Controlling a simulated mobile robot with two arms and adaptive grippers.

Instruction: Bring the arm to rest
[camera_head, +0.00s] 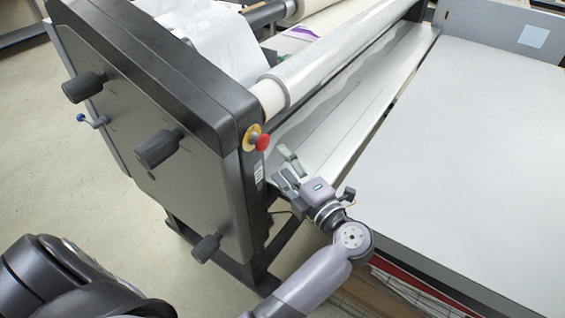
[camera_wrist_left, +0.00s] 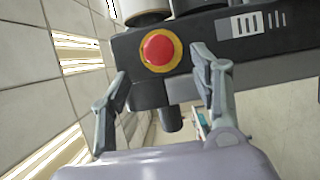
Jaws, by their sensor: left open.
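My left gripper (camera_head: 287,168) is in front of the laminator's near end, below and right of the red emergency stop button (camera_head: 262,142). Its fingers are apart and nothing is between them. In the left wrist view the open fingers (camera_wrist_left: 165,90) stand either side of the picture's middle. The red button on its yellow ring (camera_wrist_left: 161,50) shows beyond and between them, apart from the fingers as far as I can tell. My right gripper is not in view.
The laminator's dark side panel (camera_head: 150,100) has several black knobs (camera_head: 158,149). A clear film roll (camera_head: 335,55) runs along the machine. A wide grey table (camera_head: 470,150) lies to the right of my left wrist. Open floor (camera_head: 60,190) lies at left.

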